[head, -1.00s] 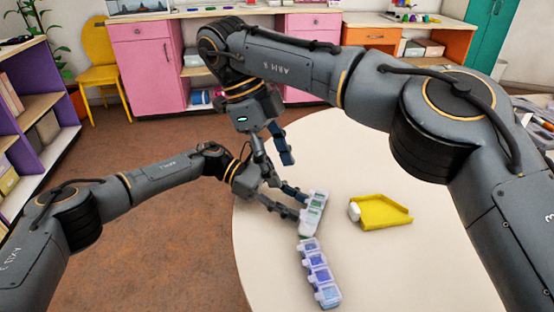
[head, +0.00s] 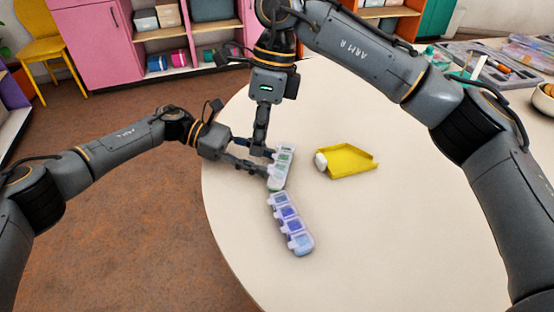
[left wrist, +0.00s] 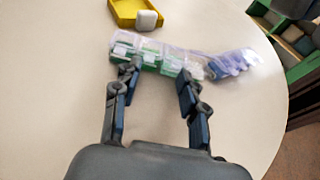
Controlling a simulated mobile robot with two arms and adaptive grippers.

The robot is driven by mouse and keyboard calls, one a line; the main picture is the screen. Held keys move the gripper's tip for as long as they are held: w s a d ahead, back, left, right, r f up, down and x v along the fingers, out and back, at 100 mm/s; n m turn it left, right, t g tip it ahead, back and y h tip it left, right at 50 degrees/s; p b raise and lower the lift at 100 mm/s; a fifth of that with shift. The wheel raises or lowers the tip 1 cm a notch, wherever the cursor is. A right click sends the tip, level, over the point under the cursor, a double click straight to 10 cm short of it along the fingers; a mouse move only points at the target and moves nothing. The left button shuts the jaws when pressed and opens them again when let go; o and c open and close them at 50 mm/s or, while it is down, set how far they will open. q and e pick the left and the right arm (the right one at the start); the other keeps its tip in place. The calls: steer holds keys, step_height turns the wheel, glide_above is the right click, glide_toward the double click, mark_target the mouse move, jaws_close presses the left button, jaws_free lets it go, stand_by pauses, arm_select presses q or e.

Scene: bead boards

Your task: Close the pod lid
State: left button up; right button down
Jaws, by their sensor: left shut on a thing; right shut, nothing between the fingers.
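A strip of clear pods with green contents (head: 284,162) stands on the round table. My left gripper (head: 268,166) comes in from the left and is shut on it. In the left wrist view the gripper's fingers (left wrist: 156,80) meet the near side of the green strip (left wrist: 150,58). A second pod strip with blue and purple contents (head: 290,224) adjoins it at an angle; it is blurred in the left wrist view (left wrist: 232,63). My right gripper (head: 262,151) points down beside the green strip's far end, shut and empty. I cannot tell how each lid stands.
A yellow open tray (head: 350,160) lies right of the strips, with a small white object (head: 321,160) at its left edge. The table (head: 400,220) is clear to the right and in front. Its left edge is close to the strips.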

mark_target(271, 171)
steer(key=s+d+r+m+t+y, duration=0.1)
steer(key=d+r+t+y, duration=0.1)
steer(key=d, duration=0.4)
steer(key=s+d+r+m+t+y, duration=0.1)
steer(key=d+r+t+y, duration=0.15)
steer(key=d, duration=0.25)
steer(key=x, duration=1.4)
steer(key=shift+w+d, duration=0.1)
steer(key=shift+w, duration=0.1)
steer(key=shift+w+a+f, duration=0.15)
steer(key=shift+w+a, duration=0.1)
steer(key=shift+a, duration=0.45)
steer(key=shift+w+a+f+g+h, duration=0.1)
steer(key=shift+a+f+g+h, duration=0.15)
steer(key=shift+h, duration=0.4)
steer(key=shift+a+f+g+h, duration=0.15)
steer(key=shift+a+g+h, duration=0.1)
steer(key=shift+h, duration=0.35)
steer(key=shift+f, duration=0.15)
steer(key=shift+a+f, duration=0.15)
